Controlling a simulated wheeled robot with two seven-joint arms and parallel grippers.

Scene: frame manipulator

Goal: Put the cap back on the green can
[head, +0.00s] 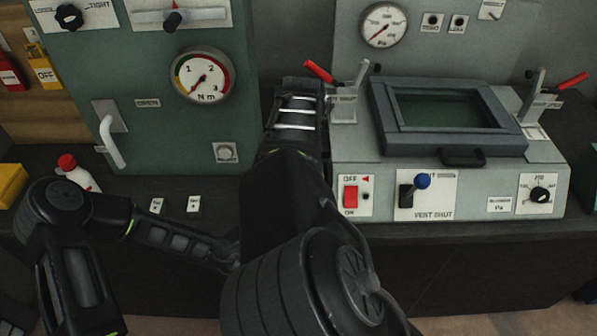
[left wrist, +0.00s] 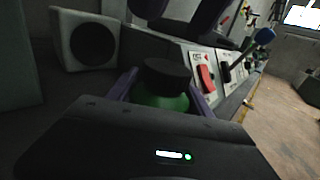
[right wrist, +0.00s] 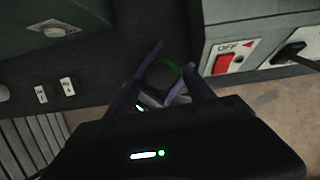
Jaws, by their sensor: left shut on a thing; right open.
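The green can (left wrist: 160,101) stands between the purple fingers of my left gripper (left wrist: 163,88), which is shut on it. A black cap (left wrist: 167,74) sits on top of the can in the left wrist view; I cannot tell whether it is fully seated. In the right wrist view the cap (right wrist: 161,81) shows from above as a dark disc with a green edge beside it. My right gripper (right wrist: 174,58) is open, with its fingers on either side of the cap. In the head view my arms hide the can, the cap and both grippers.
A grey machine with a lidded window (head: 455,160), a red switch (head: 350,197) and a blue-knobbed lever (head: 422,182) stands at right. A green panel with a gauge (head: 202,75) stands at left. A white bottle with a red cap (head: 78,173) is at far left.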

